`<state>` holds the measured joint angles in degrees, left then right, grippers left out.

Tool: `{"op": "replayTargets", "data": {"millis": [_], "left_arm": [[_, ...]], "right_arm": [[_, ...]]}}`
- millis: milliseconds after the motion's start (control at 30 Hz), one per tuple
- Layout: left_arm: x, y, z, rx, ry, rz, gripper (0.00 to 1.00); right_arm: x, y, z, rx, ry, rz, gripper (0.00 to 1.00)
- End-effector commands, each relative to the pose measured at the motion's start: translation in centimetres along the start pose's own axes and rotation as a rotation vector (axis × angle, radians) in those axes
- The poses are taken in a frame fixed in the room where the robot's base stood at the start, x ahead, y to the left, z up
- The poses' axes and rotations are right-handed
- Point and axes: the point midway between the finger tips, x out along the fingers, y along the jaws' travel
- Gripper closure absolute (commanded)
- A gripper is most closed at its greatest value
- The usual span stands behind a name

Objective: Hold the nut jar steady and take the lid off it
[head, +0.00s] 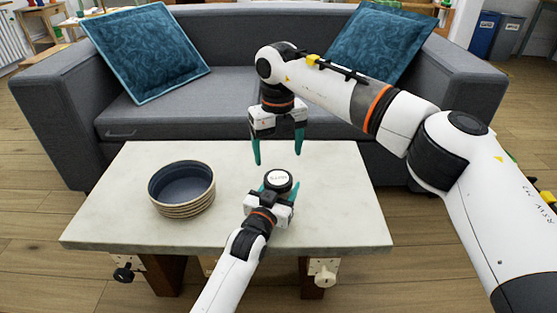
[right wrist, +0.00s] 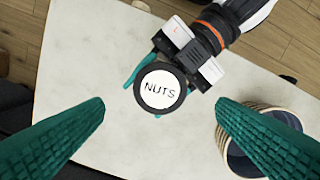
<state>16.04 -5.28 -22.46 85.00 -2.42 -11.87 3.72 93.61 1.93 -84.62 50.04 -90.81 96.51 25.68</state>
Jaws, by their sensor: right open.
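The nut jar (head: 278,184) stands upright on the pale table, its round dark-rimmed lid on top. The lid (right wrist: 159,89) has a white face reading NUTS in the right wrist view. My left gripper (head: 279,189) comes in from the front, with one teal finger on each side of the jar, and looks shut on it. The jar's body is mostly hidden under the lid and behind this gripper. My right gripper (head: 278,158) points down above the jar, open and empty. In the right wrist view the lid lies between its spread fingers, apart from both.
The tabletop to the right of the jar is clear. A grey sofa (head: 190,70) with blue cushions stands behind the table.

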Motion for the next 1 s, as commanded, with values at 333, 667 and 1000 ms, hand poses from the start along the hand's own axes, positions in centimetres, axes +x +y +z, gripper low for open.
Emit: {"op": "replayTargets", "data": {"millis": [333, 667, 1000], "left_arm": [[0.0, 0.0, 0.0, 0.000, 0.000, 0.000, 1.00], [0.0, 0.0, 0.0, 0.000, 0.000, 0.000, 1.00], [0.0, 0.0, 0.0, 0.000, 0.000, 0.000, 1.00]], "right_arm": [[3.3, 0.0, 0.1, 0.000, -0.004, -0.002, 0.20], [7.2, 0.0, 0.1, 0.001, -0.002, -0.002, 0.20], [7.6, 0.0, 0.1, 0.001, -0.002, -0.001, 0.20]]}}
